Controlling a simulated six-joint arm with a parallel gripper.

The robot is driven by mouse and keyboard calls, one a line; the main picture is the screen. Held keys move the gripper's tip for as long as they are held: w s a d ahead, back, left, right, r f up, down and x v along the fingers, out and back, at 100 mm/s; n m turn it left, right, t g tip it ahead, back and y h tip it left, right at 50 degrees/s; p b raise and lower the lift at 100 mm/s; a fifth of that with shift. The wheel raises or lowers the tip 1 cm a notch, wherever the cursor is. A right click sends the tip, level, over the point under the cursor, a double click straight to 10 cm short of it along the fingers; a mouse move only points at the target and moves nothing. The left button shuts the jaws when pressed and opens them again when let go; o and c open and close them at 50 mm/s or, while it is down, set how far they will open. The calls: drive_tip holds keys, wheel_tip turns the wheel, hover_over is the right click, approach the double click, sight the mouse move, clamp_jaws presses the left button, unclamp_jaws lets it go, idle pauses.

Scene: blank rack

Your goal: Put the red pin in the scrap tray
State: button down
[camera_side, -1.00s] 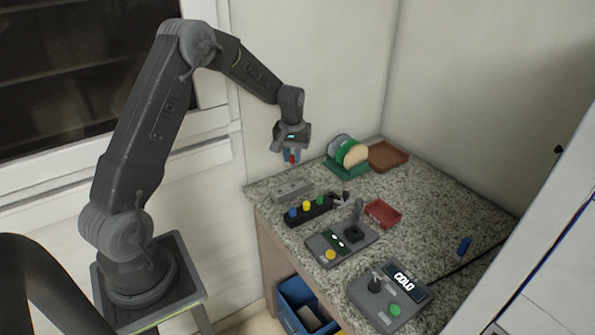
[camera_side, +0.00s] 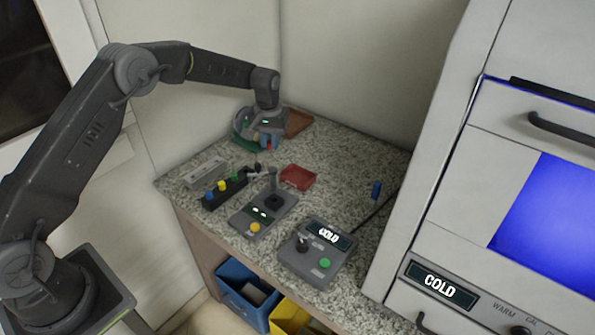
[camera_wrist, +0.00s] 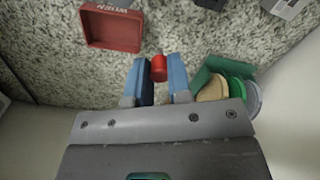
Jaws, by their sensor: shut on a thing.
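The red pin (camera_wrist: 159,68) is held between the blue fingertips of my gripper (camera_wrist: 161,76). In the side view the pin (camera_side: 269,146) shows as a small red spot at the tips of my gripper (camera_side: 265,143), in front of the disc rack. Two trays stand on the counter: a red tray (camera_side: 299,177), also at the upper left of the wrist view (camera_wrist: 111,45), and a brown tray (camera_side: 299,121) at the back corner. The pin is outside both.
The green rack with discs (camera_wrist: 225,86) is close beside my gripper. A block with coloured pegs (camera_side: 222,190), a grey strip (camera_side: 206,174), a joystick box (camera_side: 264,213) and a COLD control box (camera_side: 315,254) stand forward.

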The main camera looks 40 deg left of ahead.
drive_tip(key=w+d+f, duration=0.1)
drive_tip(key=d, duration=0.1)
drive_tip(key=w+d+f, duration=0.1)
drive_tip(key=d+f, duration=0.1)
drive_tip(key=w+d+f, duration=0.1)
drive_tip(key=d, duration=0.2)
drive_tip(key=shift+w+f, duration=0.15)
drive_tip(key=shift+f, duration=0.25)
drive_tip(key=shift+a+f, duration=0.1)
drive_tip(key=shift+f, duration=1.8)
drive_tip(key=shift+f, duration=0.1)
drive_tip(key=c, duration=1.3)
unclamp_jaws()
drive_tip(key=shift+c, duration=0.2)
wheel_tip(320, 180, up, 12)
